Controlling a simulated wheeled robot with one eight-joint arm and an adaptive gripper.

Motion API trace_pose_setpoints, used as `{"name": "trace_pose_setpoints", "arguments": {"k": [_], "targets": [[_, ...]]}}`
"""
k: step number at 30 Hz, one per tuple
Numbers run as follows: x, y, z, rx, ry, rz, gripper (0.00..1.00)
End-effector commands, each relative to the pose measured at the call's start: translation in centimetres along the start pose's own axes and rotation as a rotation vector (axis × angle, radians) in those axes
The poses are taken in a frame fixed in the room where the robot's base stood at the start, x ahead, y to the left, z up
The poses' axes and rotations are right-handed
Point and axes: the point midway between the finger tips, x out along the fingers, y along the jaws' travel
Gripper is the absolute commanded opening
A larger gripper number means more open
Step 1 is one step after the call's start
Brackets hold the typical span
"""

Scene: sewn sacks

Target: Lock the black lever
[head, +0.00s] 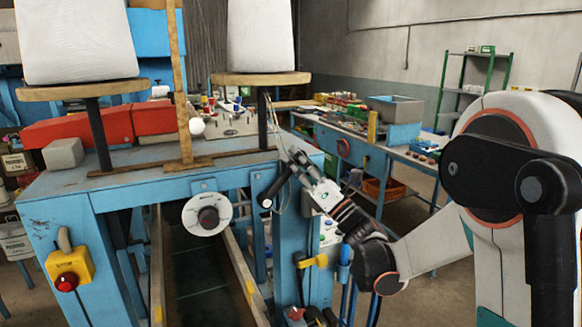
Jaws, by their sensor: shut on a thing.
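The black lever (274,190) is on the front of the blue machine (75,215), right of a white round dial with a dark knob (208,216). It slants from lower left to upper right, with a light end cap at its lower end. My gripper (295,164) comes in from the right and is shut on the lever at its upper right end. The fingers are small in this view and partly hide that end. The lever's pivot cannot be made out clearly.
Two white sacks (80,40) (261,37) stand on round wooden stands above the machine. A yellow box with a red button (68,270) is at front left. A cluttered blue workbench (365,150) stands behind my arm. A yellow handle (313,262) is below my gripper.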

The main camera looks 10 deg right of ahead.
Motion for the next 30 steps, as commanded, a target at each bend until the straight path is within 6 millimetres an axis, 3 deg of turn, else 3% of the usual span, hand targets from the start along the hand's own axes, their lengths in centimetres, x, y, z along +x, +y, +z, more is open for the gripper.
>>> {"name": "trace_pose_setpoints", "arguments": {"k": [18,19,21,30], "targets": [[-0.45,-0.56,-0.04,0.035,-0.026,-0.012,0.0],[-0.46,-0.56,-0.04,0.035,-0.026,-0.013,0.24],[-0.45,-0.57,-0.04,0.035,-0.026,-0.013,0.4],[-0.36,-0.51,0.0,0.035,-0.026,-0.011,0.42]]}}
